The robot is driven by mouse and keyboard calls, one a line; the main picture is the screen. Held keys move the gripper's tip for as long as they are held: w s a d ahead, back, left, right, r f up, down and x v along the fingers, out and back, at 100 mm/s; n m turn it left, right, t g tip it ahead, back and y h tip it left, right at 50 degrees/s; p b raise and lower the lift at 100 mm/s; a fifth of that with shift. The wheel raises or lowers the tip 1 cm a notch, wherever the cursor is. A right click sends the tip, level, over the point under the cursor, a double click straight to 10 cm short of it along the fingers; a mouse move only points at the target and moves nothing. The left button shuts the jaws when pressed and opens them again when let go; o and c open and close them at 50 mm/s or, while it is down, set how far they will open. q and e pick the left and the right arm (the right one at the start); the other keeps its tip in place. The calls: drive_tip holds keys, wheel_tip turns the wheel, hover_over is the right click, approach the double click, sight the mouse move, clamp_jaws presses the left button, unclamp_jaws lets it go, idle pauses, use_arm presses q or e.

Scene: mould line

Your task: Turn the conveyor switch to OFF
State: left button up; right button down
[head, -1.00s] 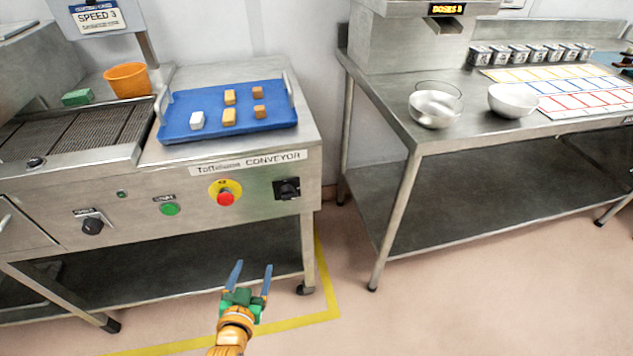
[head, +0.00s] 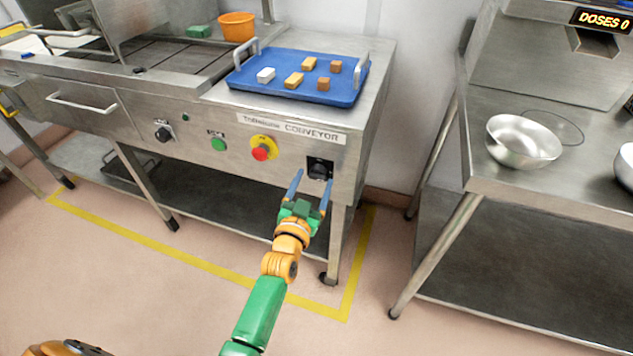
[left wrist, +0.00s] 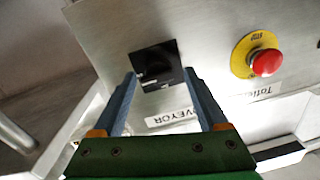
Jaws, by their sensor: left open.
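The conveyor switch (head: 320,168) is a black rotary knob on a dark square plate at the right end of the conveyor's front panel. In the left wrist view the switch (left wrist: 157,66) lies just beyond and between the fingertips, upside down. My left gripper (head: 312,184) is open and empty, its two blue fingers pointing at the switch from just in front and below. I see no clear contact between fingers and knob. The marks on the plate are too small to read, so I cannot tell the knob's setting. My right gripper is not in view.
A red stop button (head: 261,153) on a yellow disc, a green button (head: 218,144) and another black knob (head: 163,134) are left of the switch. A blue tray (head: 240,80) with several blocks stands on top. A steel table (head: 520,193) is at the right, with floor between.

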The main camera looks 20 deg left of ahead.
use_arm(q)
drive_tip(key=shift+w, duration=0.6)
drive_tip(key=shift+d, duration=0.15)
clamp_jaws()
